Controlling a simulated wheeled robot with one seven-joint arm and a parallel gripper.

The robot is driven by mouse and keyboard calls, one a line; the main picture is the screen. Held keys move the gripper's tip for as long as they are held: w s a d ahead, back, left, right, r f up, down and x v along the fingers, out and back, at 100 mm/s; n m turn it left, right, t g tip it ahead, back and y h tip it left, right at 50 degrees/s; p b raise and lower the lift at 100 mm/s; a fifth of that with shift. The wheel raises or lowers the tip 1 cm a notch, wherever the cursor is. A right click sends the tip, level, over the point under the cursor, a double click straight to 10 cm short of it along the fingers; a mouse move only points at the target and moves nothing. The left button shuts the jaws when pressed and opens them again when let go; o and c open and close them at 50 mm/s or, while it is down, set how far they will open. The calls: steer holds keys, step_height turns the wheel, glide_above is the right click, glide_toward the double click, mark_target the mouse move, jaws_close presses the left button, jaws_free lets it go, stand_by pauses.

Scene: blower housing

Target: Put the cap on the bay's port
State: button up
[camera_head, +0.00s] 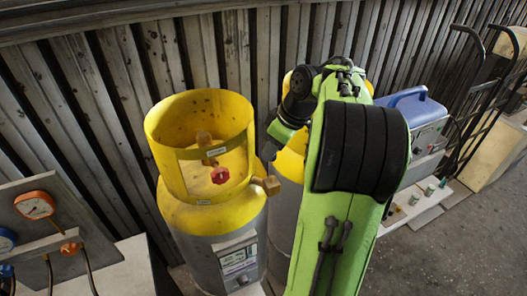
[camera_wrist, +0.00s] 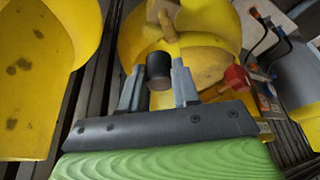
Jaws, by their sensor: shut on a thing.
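My gripper (camera_wrist: 159,84) is shut on a small black cylindrical cap (camera_wrist: 159,66), which sits between its two grey fingertips. Beyond the cap in the wrist view is a brass fitting (camera_wrist: 161,18) on a yellow-topped cylinder. The cap looks apart from it, but the depth is hard to judge. In the head view, a brass fitting (camera_head: 266,185) sticks out to the right of the front cylinder's yellow collar (camera_head: 172,150). I cannot tell for sure which fitting is the port. My arm hides the gripper and cap in the head view.
A red knob (camera_head: 219,175) sits inside the collar; a red knob (camera_wrist: 237,78) also shows right of my fingers. A second yellow-topped cylinder (camera_head: 286,165) stands partly behind my arm. A gauge panel (camera_head: 35,225) is at left, a blue-topped machine (camera_head: 415,110) at right.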

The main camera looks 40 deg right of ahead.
mark_target(274, 178)
steer(key=shift+s+a+f, duration=0.2)
steer(key=shift+s+a, duration=0.65)
steer(key=shift+s, duration=0.3)
steer(key=shift+w+d+f+b, duration=0.15)
steer(key=shift+w+f+b, duration=0.05)
steer(key=shift+f+b, duration=0.6)
steer(key=shift+w+d+f+b, duration=0.15)
steer(key=shift+f+b, duration=0.4)
steer(key=shift+f, duration=0.45)
steer(key=shift+s+a+r, duration=0.1)
steer(key=shift+s, duration=0.05)
steer(key=shift+f+b, duration=1.2)
steer(key=shift+f, duration=0.3)
steer(key=o, duration=1.1)
